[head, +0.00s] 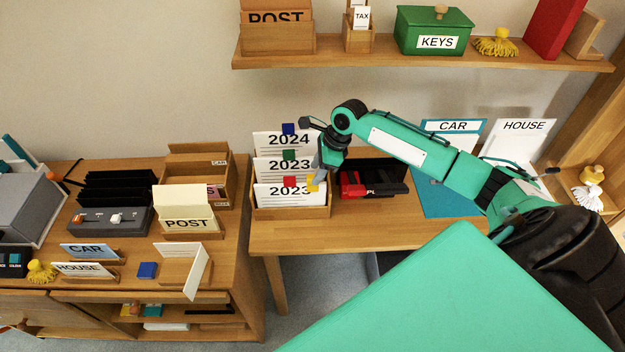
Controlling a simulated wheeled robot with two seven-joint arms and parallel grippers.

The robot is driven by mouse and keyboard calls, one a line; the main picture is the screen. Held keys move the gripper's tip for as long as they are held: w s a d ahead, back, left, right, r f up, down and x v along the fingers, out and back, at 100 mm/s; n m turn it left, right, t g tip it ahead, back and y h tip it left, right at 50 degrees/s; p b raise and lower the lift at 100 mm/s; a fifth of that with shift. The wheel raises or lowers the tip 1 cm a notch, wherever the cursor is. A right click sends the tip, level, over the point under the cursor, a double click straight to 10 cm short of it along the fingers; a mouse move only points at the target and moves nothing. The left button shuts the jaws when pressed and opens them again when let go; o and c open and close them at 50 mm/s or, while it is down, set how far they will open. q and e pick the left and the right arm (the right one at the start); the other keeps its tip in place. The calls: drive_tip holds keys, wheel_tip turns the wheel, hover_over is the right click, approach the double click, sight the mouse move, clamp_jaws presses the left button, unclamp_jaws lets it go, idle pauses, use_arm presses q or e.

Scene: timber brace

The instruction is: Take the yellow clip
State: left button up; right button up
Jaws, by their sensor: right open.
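That card stands in a wooden box (291,212) on the middle table. My right gripper (318,176) points down at the clip, with its fingers right at or just above it. It is open, and the picture does not show whether the fingers touch the clip. The fingers partly cover the clip and the card's right edge. My left gripper is not in view.
A red clip (289,181), green clip (289,155) and blue clip (288,129) sit on the cards. A red and black device (372,184) lies close right of the box. A wall shelf (420,61) hangs above. The table front (360,232) is clear.

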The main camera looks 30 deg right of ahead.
drive_tip(key=shift+w+a+f+p, duration=0.1)
drive_tip(key=shift+a+f+p, duration=0.25)
drive_tip(key=shift+f, duration=0.2)
drive_tip(key=p+x, duration=0.1)
drive_tip(key=x, duration=0.2)
drive_tip(key=shift+f, duration=0.25)
drive_tip(key=shift+w+a+f, duration=0.1)
drive_tip(key=shift+f, duration=0.25)
clamp_jaws()
drive_tip(key=shift+r, duration=0.1)
